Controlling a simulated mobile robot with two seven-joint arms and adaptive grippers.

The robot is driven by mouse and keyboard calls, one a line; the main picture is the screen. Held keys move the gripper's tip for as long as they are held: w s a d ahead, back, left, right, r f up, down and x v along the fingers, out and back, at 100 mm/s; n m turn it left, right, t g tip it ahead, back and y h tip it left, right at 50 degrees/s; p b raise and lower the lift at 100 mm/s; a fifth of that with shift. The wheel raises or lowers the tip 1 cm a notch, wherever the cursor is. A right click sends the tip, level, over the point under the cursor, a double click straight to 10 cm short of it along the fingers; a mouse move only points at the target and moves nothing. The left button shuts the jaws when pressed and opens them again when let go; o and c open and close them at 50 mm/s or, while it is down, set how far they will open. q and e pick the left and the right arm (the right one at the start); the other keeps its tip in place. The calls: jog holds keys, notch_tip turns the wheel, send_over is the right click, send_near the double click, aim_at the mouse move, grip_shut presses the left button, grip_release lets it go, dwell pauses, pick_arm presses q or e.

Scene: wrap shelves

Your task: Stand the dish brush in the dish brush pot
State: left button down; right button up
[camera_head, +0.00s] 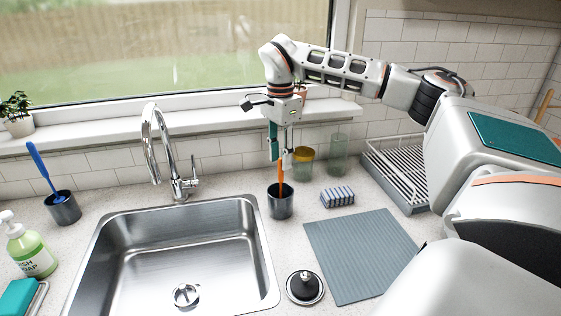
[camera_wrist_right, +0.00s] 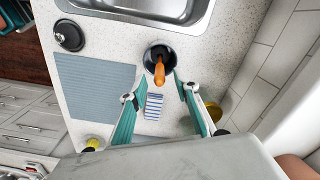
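An orange-handled brush (camera_head: 281,177) stands in a dark grey pot (camera_head: 281,206) on the counter, right of the sink. The handle sticks up out of the pot; its lower end is hidden inside. My right gripper (camera_head: 281,156) is just above the handle, fingers pointing down. In the right wrist view the gripper (camera_wrist_right: 155,92) is open. The orange handle (camera_wrist_right: 159,72) shows beyond its fingertips, inside the pot rim (camera_wrist_right: 147,56), and nothing is held. A blue brush (camera_head: 43,168) leans in another dark pot (camera_head: 64,210) left of the sink. My left gripper is not in view.
A striped sponge (camera_head: 338,197), a grey mat (camera_head: 362,255) and a black sink plug (camera_head: 304,286) lie right of the sink (camera_head: 180,250). Glasses (camera_head: 337,152) and a dish rack (camera_head: 395,175) stand behind. A soap bottle (camera_head: 32,250) stands left.

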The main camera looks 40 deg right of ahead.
notch_tip(320, 180, up, 10)
dwell(0.4)
dwell(0.9)
